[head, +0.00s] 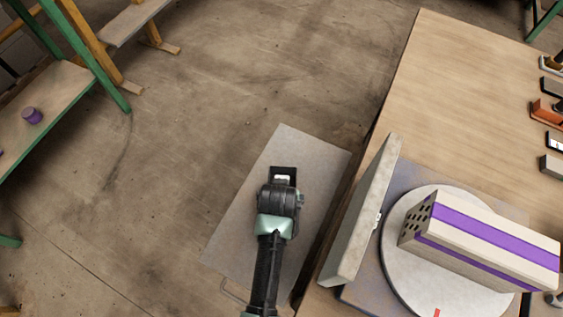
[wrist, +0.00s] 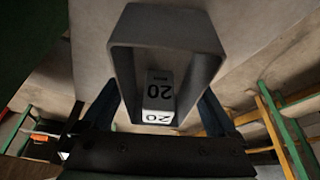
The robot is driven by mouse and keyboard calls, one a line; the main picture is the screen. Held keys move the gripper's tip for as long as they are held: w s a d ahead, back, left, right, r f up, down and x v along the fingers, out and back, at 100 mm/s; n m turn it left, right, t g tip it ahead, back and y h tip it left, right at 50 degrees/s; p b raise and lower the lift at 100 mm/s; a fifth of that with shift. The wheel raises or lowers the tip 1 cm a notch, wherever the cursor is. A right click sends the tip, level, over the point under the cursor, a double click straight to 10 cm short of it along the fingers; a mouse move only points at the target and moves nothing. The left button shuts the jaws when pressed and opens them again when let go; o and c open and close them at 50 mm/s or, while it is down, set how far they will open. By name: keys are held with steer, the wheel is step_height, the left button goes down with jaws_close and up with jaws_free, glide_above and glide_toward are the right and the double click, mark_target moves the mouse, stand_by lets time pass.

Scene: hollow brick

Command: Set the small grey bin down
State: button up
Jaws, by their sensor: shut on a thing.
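The small grey bin (wrist: 124,55) fills the middle of the wrist view, with its open side facing the camera. A pale block marked "20" (wrist: 158,90) sits inside it. My gripper (wrist: 160,86) has a dark finger on either side of the bin and is shut on it. In the head view my gripper (head: 284,178) is over a flat grey sheet (head: 235,230) on the floor, left of the workbench. The bin is mostly hidden by my arm there, and I cannot tell its height above the sheet.
The wooden workbench (head: 440,80) stands at right. An upright grey panel (head: 362,215) is at its near edge, beside a round turntable (head: 400,250) bearing a purple-striped hollow brick (head: 480,240). Green-legged benches (head: 50,110) stand at upper left. The floor (head: 250,70) between is clear.

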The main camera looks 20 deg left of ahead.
steer(key=shift+w+f, duration=0.1)
steer(key=shift+f, duration=0.9)
steer(key=shift+f, duration=0.15)
steer(key=o, duration=1)
steer(key=shift+r, duration=0.2)
steer(key=p+v, duration=0.2)
steer(key=v, duration=1)
steer(key=shift+p, duration=0.35)
